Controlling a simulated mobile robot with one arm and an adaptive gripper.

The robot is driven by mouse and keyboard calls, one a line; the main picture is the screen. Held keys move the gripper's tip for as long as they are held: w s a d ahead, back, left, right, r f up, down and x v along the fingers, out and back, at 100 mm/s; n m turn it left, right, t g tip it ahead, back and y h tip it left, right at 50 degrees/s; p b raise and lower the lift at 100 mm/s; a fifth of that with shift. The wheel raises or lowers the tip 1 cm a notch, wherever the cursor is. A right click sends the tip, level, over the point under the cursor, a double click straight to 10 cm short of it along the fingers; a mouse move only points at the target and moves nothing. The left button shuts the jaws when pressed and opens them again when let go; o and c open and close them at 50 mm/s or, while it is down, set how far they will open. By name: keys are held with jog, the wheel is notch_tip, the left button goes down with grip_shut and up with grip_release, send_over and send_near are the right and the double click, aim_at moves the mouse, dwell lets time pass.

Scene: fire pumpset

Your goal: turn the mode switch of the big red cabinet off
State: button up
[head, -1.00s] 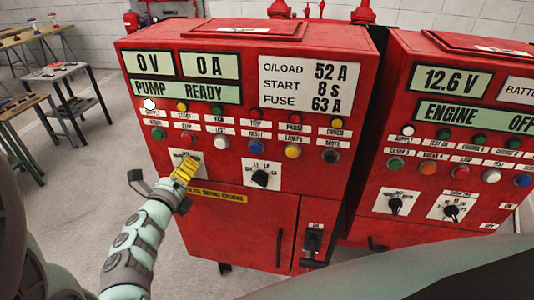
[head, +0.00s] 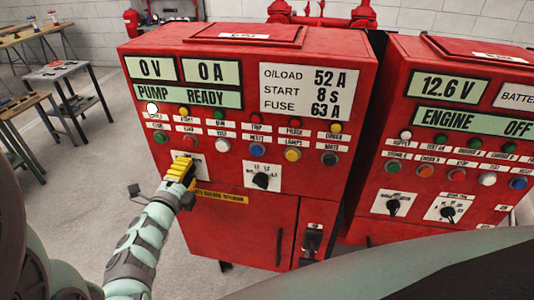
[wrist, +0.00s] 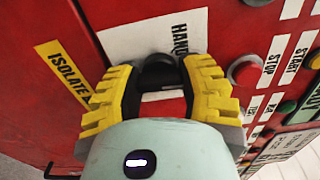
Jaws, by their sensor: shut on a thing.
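The big red cabinet (head: 250,215) stands in front of me with "PUMP READY" on its display. Its mode switch, a black knob (wrist: 158,72) on a white plate (wrist: 135,36), shows in the wrist view between my yellow fingers. The word "HAND" is readable on the plate beside the knob. My gripper (head: 181,170) is at the left plate of this cabinet in the head view and hides the knob there. In the wrist view my gripper (wrist: 162,76) is shut on the knob, one finger on each side. The knob's exact pointing direction is hard to tell.
A second black selector (head: 262,180) sits to the right of my gripper. Rows of coloured buttons (head: 222,145) lie just above, with a red button (wrist: 245,72) close to one finger. Another red cabinet (head: 440,165) stands at right. Work tables (head: 68,75) are at far left.

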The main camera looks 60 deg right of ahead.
dwell(0.4)
jog(key=o, duration=1.2)
jog(key=shift+n, duration=0.3)
jog(key=shift+a, duration=0.1)
jog(key=v, duration=1.1)
jog(key=shift+s+a, duration=0.15)
jog(key=shift+a, duration=0.2)
jog(key=shift+r, duration=0.1)
